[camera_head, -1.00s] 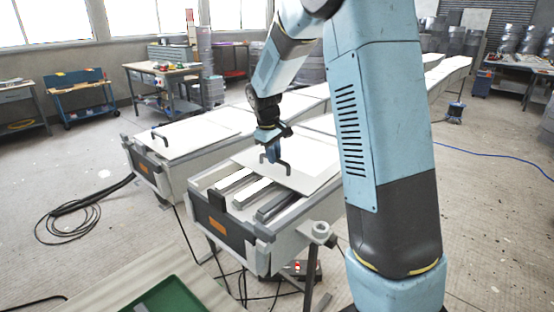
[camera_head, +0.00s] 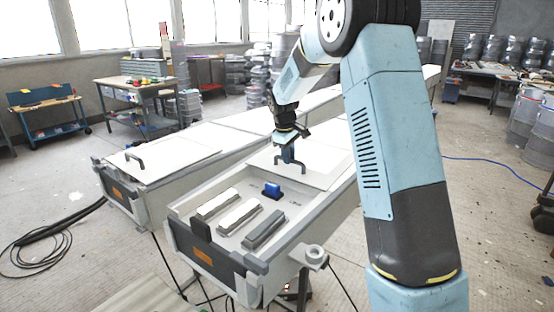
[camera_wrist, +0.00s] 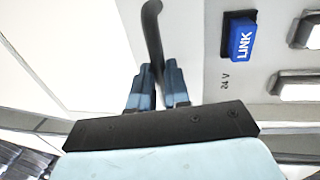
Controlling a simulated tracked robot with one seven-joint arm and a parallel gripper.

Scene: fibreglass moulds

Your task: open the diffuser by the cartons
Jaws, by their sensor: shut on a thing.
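The near right long white housing (camera_head: 315,240) is partly uncovered at its front end. Its flat white diffuser panel (camera_head: 325,160) lies over the far part of the opening. My gripper (camera_head: 288,158) is shut on the panel's dark handle (camera_head: 290,170); the handle also shows between my fingers in the wrist view (camera_wrist: 152,25). In the uncovered part are pale bars (camera_head: 238,217), a grey bar (camera_head: 264,230) and a blue block (camera_head: 271,190). The wrist view shows that block marked LINK (camera_wrist: 240,38), beside a "24 V" print. I make out no cartons for certain.
A second white housing (camera_head: 118,185) stands at the left, its panel (camera_head: 185,148) with a dark handle (camera_head: 134,160) covering it. Black cables (camera_head: 45,250) lie on the floor at left. Workbenches (camera_head: 130,95) and stacked metal drums (camera_head: 525,110) stand further back.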

